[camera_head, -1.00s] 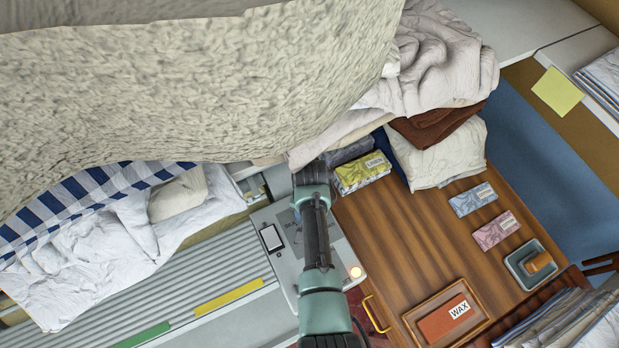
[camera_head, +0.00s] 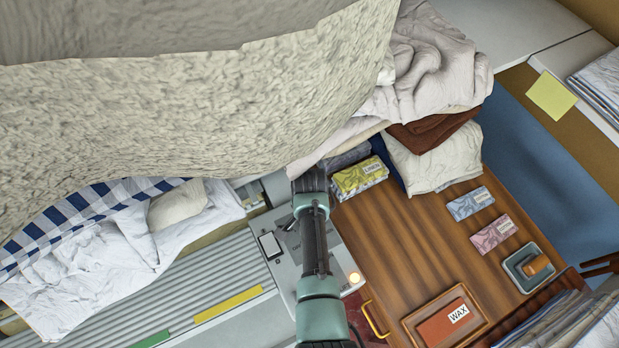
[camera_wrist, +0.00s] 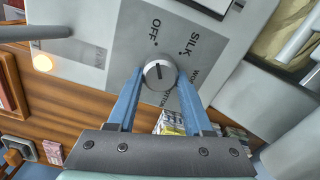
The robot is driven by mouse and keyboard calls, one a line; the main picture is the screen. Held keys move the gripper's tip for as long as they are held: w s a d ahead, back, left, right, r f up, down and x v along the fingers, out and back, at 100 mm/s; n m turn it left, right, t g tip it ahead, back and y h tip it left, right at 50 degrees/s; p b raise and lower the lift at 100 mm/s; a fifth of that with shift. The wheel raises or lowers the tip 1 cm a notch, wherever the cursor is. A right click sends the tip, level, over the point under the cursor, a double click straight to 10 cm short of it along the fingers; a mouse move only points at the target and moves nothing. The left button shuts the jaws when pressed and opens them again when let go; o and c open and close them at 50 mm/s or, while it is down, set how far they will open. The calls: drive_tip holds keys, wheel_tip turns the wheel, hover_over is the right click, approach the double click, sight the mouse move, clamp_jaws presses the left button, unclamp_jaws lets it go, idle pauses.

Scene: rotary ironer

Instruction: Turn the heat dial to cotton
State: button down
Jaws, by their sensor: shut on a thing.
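The heat dial (camera_wrist: 160,74) is a round silver knob with a dark pointer line on a grey control panel (camera_wrist: 110,62). OFF and SILK are readable beside it; the lettering lower right is partly hidden by a finger. The pointer line appears to lie roughly toward OFF. My gripper (camera_wrist: 160,82) has its two blue fingers closed on opposite sides of the dial. In the head view, the panel (camera_head: 283,262) shows beside my arm, which hides the dial and my fingertips.
A large cream cloth (camera_head: 190,110) fills the upper left. Right of the panel, a wooden top carries a yellow linen packet (camera_head: 360,177), other packets and a WAX block (camera_head: 443,324) in a tray. A lit round lamp (camera_head: 354,278) sits on the panel's edge.

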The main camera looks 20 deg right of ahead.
idle(0.3)
drive_tip(key=shift+c, duration=1.5)
unclamp_jaws()
wheel_tip(320, 180, up, 13)
drive_tip(key=b, duration=0.1)
